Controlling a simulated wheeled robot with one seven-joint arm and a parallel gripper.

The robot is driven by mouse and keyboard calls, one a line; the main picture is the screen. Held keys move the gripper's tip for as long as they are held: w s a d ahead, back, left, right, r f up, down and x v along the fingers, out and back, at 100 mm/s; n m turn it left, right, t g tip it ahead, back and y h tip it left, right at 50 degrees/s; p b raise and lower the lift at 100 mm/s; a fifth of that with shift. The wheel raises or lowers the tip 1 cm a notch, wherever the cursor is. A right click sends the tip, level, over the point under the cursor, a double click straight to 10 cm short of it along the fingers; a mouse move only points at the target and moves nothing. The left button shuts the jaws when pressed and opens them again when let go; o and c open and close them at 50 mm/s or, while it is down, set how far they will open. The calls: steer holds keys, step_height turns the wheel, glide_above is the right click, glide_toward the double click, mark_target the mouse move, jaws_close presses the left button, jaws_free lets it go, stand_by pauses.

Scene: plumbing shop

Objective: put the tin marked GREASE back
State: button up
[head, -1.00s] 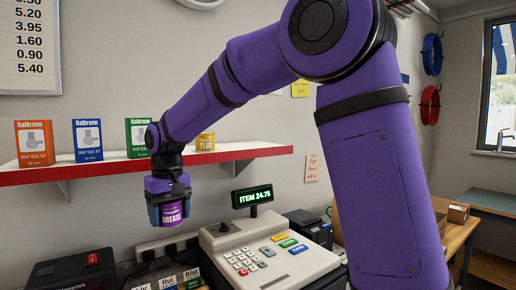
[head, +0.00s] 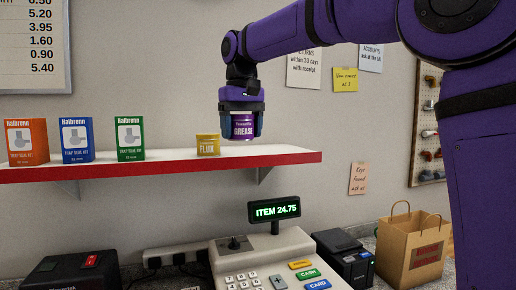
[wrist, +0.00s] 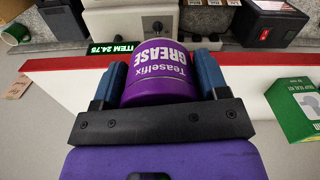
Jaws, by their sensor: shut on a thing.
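The purple tin marked GREASE (head: 243,126) is held between the fingers of my gripper (head: 242,122). It hangs upright just above or in front of the shelf (head: 290,157), right of the yellow FLUX tin (head: 207,144); I cannot tell whether its base touches the shelf. In the wrist view the GREASE tin (wrist: 160,72) sits between the two blue fingers, with its label readable upside down. The white shelf with its red front edge also shows there (wrist: 255,105). The shelf right of the FLUX tin is bare.
Orange (head: 26,142), blue (head: 76,140) and green (head: 129,139) trap seal kit boxes stand on the shelf's left part.

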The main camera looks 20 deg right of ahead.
glide_above(252, 153)
steer(key=shift+w+d+f, duration=0.15)
steer(key=shift+w+f, duration=0.15)
steer(key=shift+f, duration=2.15)
steer(key=shift+f, duration=0.15)
steer(key=o, duration=1)
step_height(252, 153, up, 12)
steer(key=shift+r, duration=0.15)
